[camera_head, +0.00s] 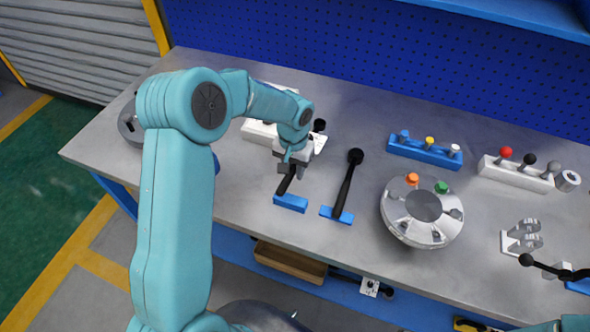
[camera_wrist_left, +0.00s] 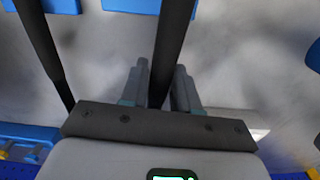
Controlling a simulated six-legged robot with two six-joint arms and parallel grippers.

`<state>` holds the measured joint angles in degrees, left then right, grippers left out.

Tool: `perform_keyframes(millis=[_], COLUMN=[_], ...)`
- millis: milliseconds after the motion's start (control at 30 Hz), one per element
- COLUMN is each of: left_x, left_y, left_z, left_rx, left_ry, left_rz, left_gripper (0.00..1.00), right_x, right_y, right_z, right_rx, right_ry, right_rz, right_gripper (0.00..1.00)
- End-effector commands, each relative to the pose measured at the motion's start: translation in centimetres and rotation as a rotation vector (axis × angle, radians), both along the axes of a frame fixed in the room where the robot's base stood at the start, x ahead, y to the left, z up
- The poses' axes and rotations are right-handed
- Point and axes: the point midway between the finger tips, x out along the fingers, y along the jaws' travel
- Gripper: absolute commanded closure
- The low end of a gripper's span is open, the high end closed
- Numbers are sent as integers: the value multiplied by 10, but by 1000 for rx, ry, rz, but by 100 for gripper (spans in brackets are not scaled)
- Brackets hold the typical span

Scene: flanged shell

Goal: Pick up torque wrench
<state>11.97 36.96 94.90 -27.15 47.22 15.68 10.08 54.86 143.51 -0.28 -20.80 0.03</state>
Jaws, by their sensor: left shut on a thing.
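Two long black bar tools lie on the grey workbench, each with its near end at a blue block. The left one, which I take as the torque wrench (camera_head: 286,184), passes between the fingers of my left gripper (camera_head: 291,166). Its near end is at a blue block (camera_head: 291,203). In the left wrist view the fingers (camera_wrist_left: 160,88) are closed on either side of the black bar (camera_wrist_left: 172,40). The gripper and wrist hide part of the bar. The second black bar (camera_head: 346,186) lies to the right, apart from the gripper. My right gripper is not in view.
A round grey fixture (camera_head: 423,213) with coloured knobs stands right of the bars. A blue rack (camera_head: 425,152) and a white rack (camera_head: 516,173) stand behind it. A white bracket (camera_head: 522,240) is at the right. A blue pegboard (camera_head: 380,65) closes the back.

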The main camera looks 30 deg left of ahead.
Motion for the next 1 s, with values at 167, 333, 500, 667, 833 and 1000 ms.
perform_keyframes(millis=[167,333,500,667,833,1000], left_x=[3,2,2,2,1,1], left_y=[1,1,1,1,1,1], left_z=[43,96,140,167,179,181], left_rx=[2,2,2,1,1,1], left_ry=[-14,-14,-11,-9,-6,-5], left_rz=[1,1,2,1,2,1], left_gripper=[100,100,100,100,100,100], right_x=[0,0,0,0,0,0], right_y=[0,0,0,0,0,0], right_z=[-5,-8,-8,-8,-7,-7], right_rx=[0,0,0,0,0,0], right_ry=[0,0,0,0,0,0], right_rz=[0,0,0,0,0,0], right_gripper=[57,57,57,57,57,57])
